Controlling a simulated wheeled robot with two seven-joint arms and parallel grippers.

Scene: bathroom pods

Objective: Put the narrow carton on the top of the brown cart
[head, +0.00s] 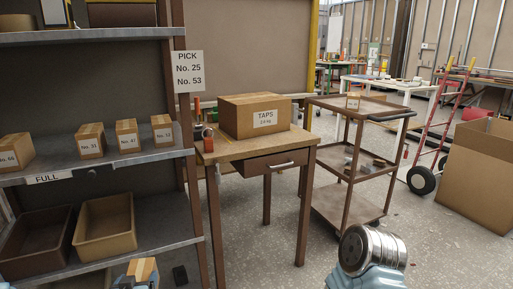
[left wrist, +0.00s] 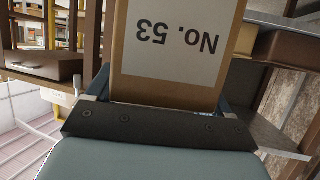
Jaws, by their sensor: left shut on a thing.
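The narrow carton (left wrist: 175,45), labelled "No. 53", is held between the fingers of my left gripper (left wrist: 150,105); the label reads upside down in the left wrist view. In the head view only the carton's top part (head: 143,269) shows at the bottom edge, below the shelf, with my left gripper (head: 138,280) around it. The brown cart (head: 338,106) stands right of the wooden table, and a small labelled carton (head: 353,101) sits on its top. My right gripper is out of view; only a part of my right arm shows at the bottom.
The wooden table (head: 225,151) bears a large "TAPS" box (head: 255,115) and stands between shelf and cart. The grey shelf (head: 95,160) on the left holds several small cartons and bins. A red hand truck (head: 440,125) and a big open box (head: 480,180) stand right of the cart.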

